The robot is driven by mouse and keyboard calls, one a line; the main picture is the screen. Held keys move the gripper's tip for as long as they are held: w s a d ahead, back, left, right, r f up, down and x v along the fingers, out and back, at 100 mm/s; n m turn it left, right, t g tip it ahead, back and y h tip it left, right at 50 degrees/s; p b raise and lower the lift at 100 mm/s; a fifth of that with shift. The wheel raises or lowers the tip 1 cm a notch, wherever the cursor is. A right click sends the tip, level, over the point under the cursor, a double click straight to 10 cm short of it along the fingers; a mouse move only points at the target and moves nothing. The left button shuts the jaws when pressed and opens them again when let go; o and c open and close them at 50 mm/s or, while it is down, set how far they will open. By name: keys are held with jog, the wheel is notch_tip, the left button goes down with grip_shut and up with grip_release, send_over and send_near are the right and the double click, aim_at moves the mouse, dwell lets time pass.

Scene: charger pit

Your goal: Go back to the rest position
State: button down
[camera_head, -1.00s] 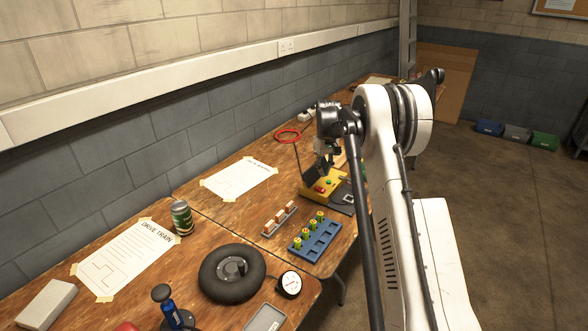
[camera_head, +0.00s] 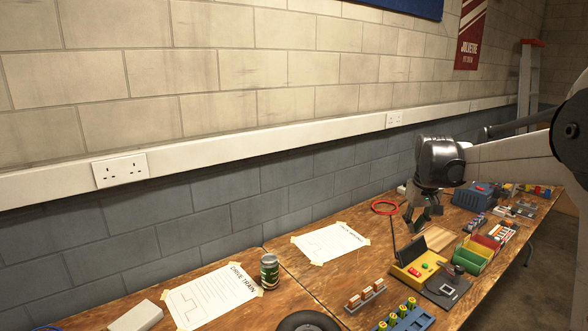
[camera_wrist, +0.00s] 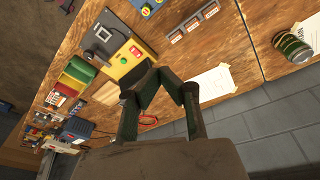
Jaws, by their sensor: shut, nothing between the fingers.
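My gripper (camera_head: 424,218) is shut and empty. In the head view it hangs above the bench, behind the yellow box (camera_head: 416,272) with red and green buttons. In the wrist view my gripper (camera_wrist: 162,78) shows its two dark fingers meeting at the tips, with nothing between them. The yellow box also shows in the wrist view (camera_wrist: 124,62), just left of the fingertips. My arm comes in from the right of the head view.
The bench (camera_head: 325,278) runs along a block wall. A red ring (camera_head: 385,207), a green can (camera_head: 269,272), taped papers (camera_head: 331,242), a blue battery block (camera_head: 410,320), coloured bins (camera_head: 466,256) and a blue case (camera_head: 473,196) stand on it. Bare wood lies between the papers and the yellow box.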

jog(key=s+a+r+t, duration=0.25)
jog(key=s+a, duration=0.35)
jog(key=s, duration=0.7)
jog(key=s+a+r+t, duration=0.1)
jog(key=s+a+r, duration=0.3)
jog(key=s, duration=0.9)
jog(key=s+a+f+t, duration=0.1)
jog(key=s+a+f, duration=0.2)
jog(key=s+f, duration=0.3)
jog(key=s, duration=0.3)
jog(key=shift+s+a+f+m, duration=0.2)
jog(key=shift+s+m, duration=0.05)
jog(key=shift+m, duration=0.15)
